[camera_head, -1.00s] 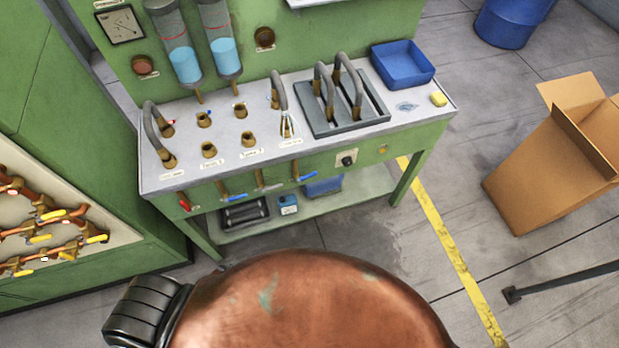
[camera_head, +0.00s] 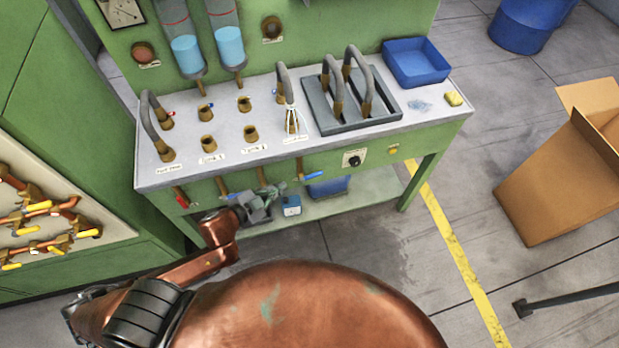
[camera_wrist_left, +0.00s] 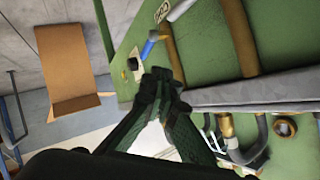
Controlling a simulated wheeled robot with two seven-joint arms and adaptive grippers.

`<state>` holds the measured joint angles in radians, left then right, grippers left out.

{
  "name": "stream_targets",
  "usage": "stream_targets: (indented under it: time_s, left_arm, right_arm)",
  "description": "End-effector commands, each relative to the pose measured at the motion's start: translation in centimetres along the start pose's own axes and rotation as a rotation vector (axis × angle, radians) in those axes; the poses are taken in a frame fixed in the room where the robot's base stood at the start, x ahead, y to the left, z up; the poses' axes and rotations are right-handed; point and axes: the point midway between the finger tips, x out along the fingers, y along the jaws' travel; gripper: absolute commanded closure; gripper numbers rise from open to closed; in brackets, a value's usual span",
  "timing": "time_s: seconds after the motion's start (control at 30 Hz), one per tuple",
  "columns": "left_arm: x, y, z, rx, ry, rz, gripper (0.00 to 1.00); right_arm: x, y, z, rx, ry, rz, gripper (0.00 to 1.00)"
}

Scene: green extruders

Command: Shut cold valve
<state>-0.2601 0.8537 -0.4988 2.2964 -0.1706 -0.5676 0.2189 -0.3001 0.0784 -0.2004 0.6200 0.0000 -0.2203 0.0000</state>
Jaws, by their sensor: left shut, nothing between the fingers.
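Short brass pipes with small valve handles run along the front of the green workbench (camera_head: 400,157). One blue valve handle (camera_head: 313,176) is to the right of my left gripper (camera_head: 268,195); another blue handle (camera_head: 230,196) shows just left of it. A red handle (camera_head: 181,197) is at the far left. My left gripper is shut and empty, in front of the bench's front face, below the tabletop edge. In the left wrist view its fingertips (camera_wrist_left: 165,78) are close to a blue handle (camera_wrist_left: 149,47); contact is unclear. My right gripper is out of view.
The bench top holds brass ports, curved hoses and a blue tray (camera_head: 416,65). A black knob (camera_head: 353,159) is on the front panel. A small blue container (camera_head: 291,206) is on the lower shelf. A cardboard box (camera_head: 545,190) stands on the right floor.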

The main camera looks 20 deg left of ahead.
Motion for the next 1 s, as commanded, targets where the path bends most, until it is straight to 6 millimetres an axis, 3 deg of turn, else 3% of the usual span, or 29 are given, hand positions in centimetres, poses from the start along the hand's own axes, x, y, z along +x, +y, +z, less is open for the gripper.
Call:
stream_targets:
  time_s: [0.2,0.43,0.9,1.0]
  left_arm:
    - [0.1,1.1,-2.5,0.109,0.115,0.082,1.0]
    - [1.4,1.6,-3.2,0.126,0.143,0.101,1.0]
    - [10.3,2.6,-4.3,0.126,0.141,0.1,1.0]
    - [11.5,2.6,-3.0,0.126,0.137,0.101,1.0]
  right_arm:
    - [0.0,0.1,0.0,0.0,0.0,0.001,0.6]
    - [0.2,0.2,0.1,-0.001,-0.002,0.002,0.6]
    - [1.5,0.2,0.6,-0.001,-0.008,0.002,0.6]
    - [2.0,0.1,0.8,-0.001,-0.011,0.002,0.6]
